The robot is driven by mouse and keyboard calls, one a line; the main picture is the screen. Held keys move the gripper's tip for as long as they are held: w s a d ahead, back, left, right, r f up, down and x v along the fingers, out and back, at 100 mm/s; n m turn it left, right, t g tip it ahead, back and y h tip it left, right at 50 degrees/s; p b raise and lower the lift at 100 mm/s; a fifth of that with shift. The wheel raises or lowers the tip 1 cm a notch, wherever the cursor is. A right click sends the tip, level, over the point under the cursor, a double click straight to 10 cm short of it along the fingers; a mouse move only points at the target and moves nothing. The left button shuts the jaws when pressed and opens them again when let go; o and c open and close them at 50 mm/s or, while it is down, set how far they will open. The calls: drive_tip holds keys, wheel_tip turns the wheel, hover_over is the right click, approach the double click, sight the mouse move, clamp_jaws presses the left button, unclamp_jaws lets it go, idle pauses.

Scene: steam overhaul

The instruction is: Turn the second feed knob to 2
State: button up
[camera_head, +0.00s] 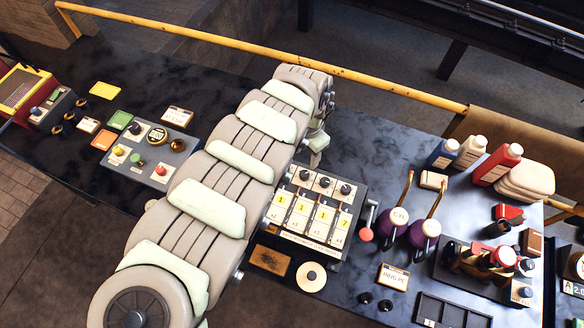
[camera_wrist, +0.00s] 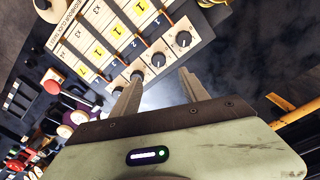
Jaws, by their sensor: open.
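The feed panel is a light box with a row of dark round knobs above columns of yellow number windows (camera_head: 301,206). In the wrist view the knobs run diagonally. Counting from the upper right, the first knob (camera_wrist: 184,38) and second feed knob (camera_wrist: 158,59) show clearly, followed by a third (camera_wrist: 136,77) and a partly covered fourth. The second window (camera_wrist: 117,30) appears to read 1. My gripper (camera_wrist: 160,80) is open and empty, its fingers spread just short of the knob row. In the head view my gripper (camera_head: 318,142) is beyond the panel's far edge, and my arm hides the leftmost knob.
A red-tipped lever (camera_head: 367,233) and two purple-based oil cans (camera_head: 396,220) stand right of the panel. Bottles (camera_head: 470,152) are farther right. A smaller knob box (camera_head: 150,150) lies left of my arm. A yellow rail (camera_head: 380,89) runs behind the bench.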

sight(304, 174)
drive_tip(key=f, duration=0.9)
drive_tip(key=shift+s+f, duration=0.3)
drive_tip(key=shift+f, duration=0.05)
drive_tip(key=shift+w+a+f, duration=0.1)
drive_tip(key=shift+f, duration=0.5)
clamp_jaws()
